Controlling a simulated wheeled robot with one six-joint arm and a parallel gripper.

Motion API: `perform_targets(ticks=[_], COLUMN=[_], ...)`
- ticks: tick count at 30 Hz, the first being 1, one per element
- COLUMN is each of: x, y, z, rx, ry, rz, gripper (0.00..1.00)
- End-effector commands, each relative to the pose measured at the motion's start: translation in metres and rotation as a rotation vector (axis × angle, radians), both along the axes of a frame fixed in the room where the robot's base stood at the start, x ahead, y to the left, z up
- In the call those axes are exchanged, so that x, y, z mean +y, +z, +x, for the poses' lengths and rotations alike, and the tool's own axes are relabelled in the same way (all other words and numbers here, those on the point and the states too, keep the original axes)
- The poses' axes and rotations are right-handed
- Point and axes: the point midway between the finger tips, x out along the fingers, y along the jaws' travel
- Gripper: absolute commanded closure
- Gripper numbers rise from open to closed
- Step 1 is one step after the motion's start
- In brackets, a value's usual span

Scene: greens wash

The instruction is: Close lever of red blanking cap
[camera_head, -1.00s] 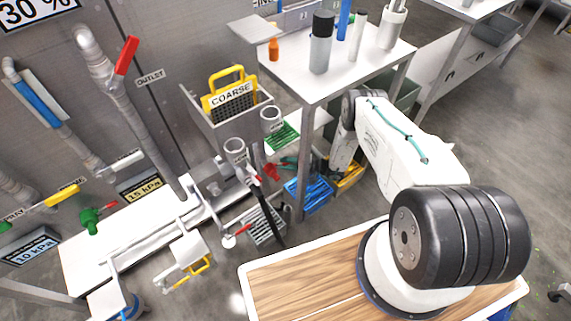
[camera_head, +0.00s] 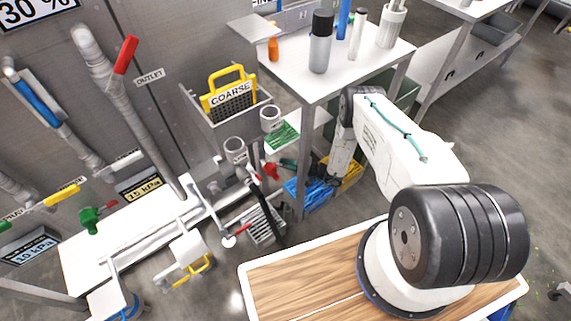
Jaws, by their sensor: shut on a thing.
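A small red part (camera_head: 271,171), which looks like the red blanking cap, sits beside the grey pipe ends, left of the table leg.
Blue (camera_head: 312,194) and yellow (camera_head: 350,174) crates lie below. Two grey pipe ends (camera_head: 236,150) and a dark hose (camera_head: 268,212) are left of the gripper.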

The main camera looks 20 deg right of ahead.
Motion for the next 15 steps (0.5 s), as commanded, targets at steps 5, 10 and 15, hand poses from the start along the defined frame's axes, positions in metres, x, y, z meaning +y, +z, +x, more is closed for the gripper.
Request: perform_targets(ticks=[5, 10, 15], x=[-0.0008, -0.0004, -0.0022], y=[0.0002, 0.0000, -0.0001], z=[0.0004, 0.0002, -0.0010], rx=[-0.001, 0.000, 0.000], ry=[-0.001, 0.000, 0.000], rz=[-0.001, 0.000, 0.000], gripper=[0.69, 0.64, 0.64])
